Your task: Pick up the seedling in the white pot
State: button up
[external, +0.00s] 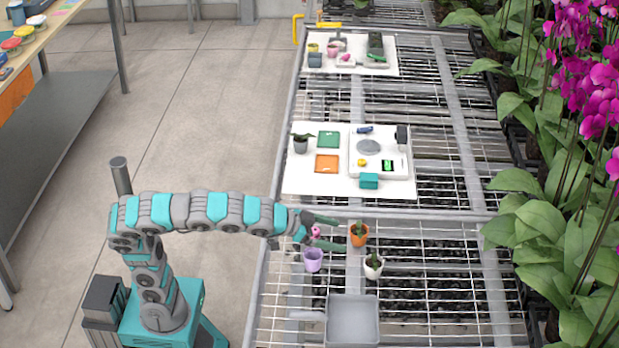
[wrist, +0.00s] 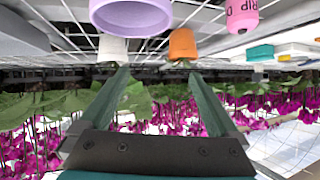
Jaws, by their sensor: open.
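The white pot (external: 373,271) with a small dark green seedling (external: 374,261) stands upright on the wire bench. In the upside-down wrist view the white pot (wrist: 112,49) shows beyond the left fingertip, which partly covers its plant. My gripper (external: 341,234) is open, with nothing held between its fingers. It is up and to the left of the white pot in the external view, apart from it. In the wrist view my gripper (wrist: 158,73) has its two green fingers spread, with leaves and flowers in the background.
An orange pot with a plant (external: 358,240) stands close by the fingertips. A lilac pot (external: 313,261) is left of the white pot. A small pink item (external: 316,231) shows near the fingers. A grey tray (external: 352,320) lies in front; bare mesh is to the right.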

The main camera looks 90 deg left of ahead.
jog(key=t+h+b, duration=0.1)
jog(key=h, duration=0.1)
send_near(374, 264)
jog(key=x, duration=0.3)
jog(key=shift+s+d+f, duration=0.1)
jog(key=shift+s+f, duration=0.05)
jog(key=shift+x, duration=1.15)
jog(key=shift+f+x, duration=0.25)
jog(key=shift+x, duration=2.35)
jog(key=shift+s, duration=0.1)
jog(key=shift+c, duration=0.3)
jog(key=c, duration=1.4)
jog(key=shift+r, duration=0.15)
